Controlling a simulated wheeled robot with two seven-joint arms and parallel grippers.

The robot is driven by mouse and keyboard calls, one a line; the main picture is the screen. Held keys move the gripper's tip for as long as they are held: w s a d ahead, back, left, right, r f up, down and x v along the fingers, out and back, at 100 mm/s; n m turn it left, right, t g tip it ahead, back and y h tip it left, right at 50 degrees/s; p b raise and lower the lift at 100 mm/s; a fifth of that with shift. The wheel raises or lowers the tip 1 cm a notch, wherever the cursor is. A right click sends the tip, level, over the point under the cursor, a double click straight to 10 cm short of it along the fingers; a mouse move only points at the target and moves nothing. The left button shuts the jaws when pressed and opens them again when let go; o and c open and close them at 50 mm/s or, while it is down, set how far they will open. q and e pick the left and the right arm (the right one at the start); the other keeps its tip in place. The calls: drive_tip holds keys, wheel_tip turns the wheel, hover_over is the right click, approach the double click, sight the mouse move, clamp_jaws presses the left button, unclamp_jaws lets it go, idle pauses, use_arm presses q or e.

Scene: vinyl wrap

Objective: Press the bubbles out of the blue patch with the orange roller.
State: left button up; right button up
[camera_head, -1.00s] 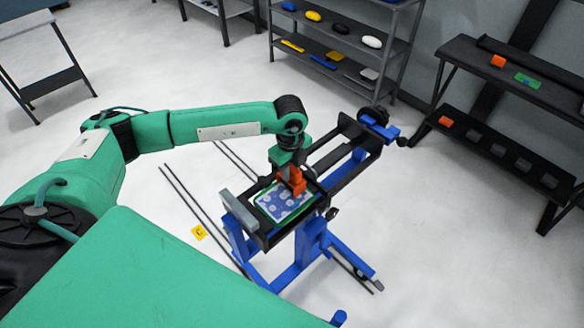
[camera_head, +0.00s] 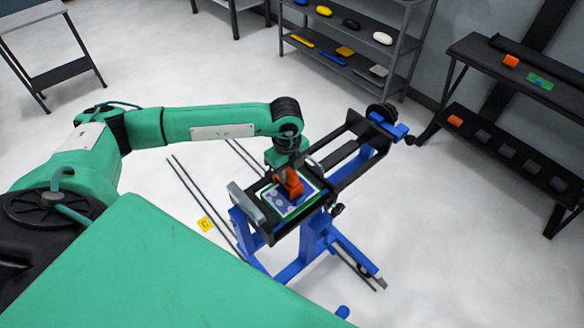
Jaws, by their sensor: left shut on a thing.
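The blue patch (camera_head: 284,206) with pale bubble spots lies on a green-edged panel (camera_head: 314,204) in the black holder of a blue stand. My left gripper (camera_head: 286,172) points down over the panel and is shut on the orange roller (camera_head: 291,185). The roller is over the upper right part of the patch and hides some of it. I cannot tell for certain whether it touches the surface. Pale bubbles show on the near left part of the patch. My right gripper is not in view.
The blue stand (camera_head: 292,268) has a black rail (camera_head: 352,150) and a blue clamp (camera_head: 388,126) reaching to the upper right. A grey shelf with several items stands behind. A dark bench (camera_head: 510,95) stands at right. A yellow floor marker (camera_head: 205,224) lies left of the stand.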

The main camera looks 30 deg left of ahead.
use_arm(q)
drive_tip(key=shift+s, duration=0.1)
idle(0.3)
drive_tip(key=shift+s+a, duration=0.3)
drive_tip(key=shift+s, duration=0.45)
drive_tip(key=shift+s+a, duration=0.1)
drive_tip(key=shift+s, duration=0.25)
drive_tip(key=shift+s, duration=0.15)
drive_tip(key=shift+s+a, duration=0.2)
drive_tip(key=shift+s, duration=0.25)
drive_tip(key=shift+s+a, duration=0.2)
drive_tip(key=shift+s, duration=0.25)
